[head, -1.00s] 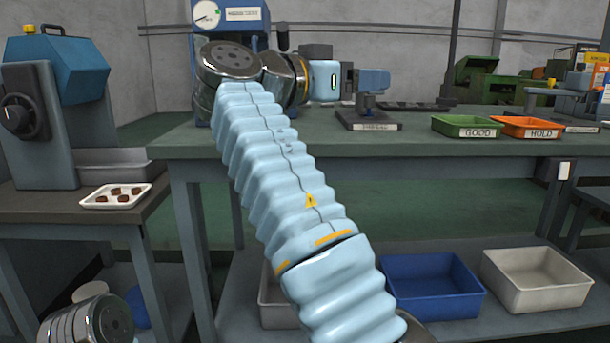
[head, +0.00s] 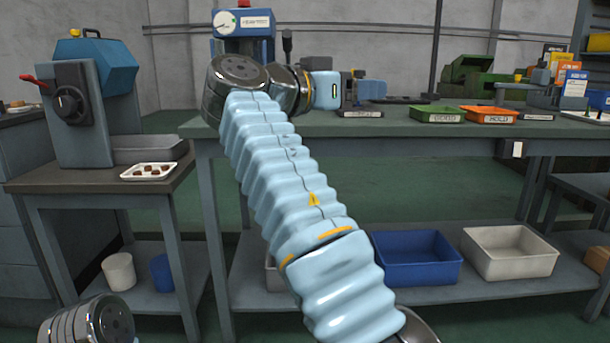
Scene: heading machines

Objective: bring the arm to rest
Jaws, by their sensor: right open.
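My right arm rises through the middle of the head view in a pale-blue ribbed sleeve and bends to the right at a dark metal joint. Its light-blue wrist ends in my right gripper (head: 352,88), small and dark, above the near left part of the green-topped bench (head: 300,128). The gripper is open, and I see nothing held in it. It overlaps a small blue bench device (head: 372,90) behind it, so the gap between them is hard to judge. My left gripper is out of view; only a metal joint of mine shows at the lower left.
A green tray (head: 437,114) and an orange tray (head: 490,115) sit on the bench. A blue machine with a dial (head: 243,22) stands behind my wrist. Left is a side table (head: 60,182) with a grey-blue machine (head: 90,105). Blue (head: 415,260) and white bins (head: 510,254) are below.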

